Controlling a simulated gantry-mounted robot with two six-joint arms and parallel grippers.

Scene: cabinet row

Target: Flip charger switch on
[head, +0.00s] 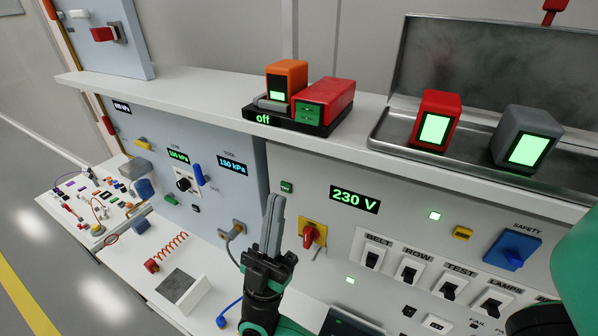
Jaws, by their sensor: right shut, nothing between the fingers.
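The charger (290,120) is a black base on the white shelf, with a green "off" on its front. An orange block (287,72) with a lit green screen and a red block (328,92) with a dark green face sit on it. A grey piece lies at the orange block's foot; I cannot tell whether it is a switch. My right gripper (273,215) points up, shut and empty, below the shelf and in front of the cabinet panels, apart from the charger. My left gripper is out of view.
The shelf (190,97) overhangs the panels. A row of black toggles (408,273) is at lower right, near a red knob (310,236) and a blue safety knob (513,250). A metal tray (400,150) with red and grey blocks stands right of the charger.

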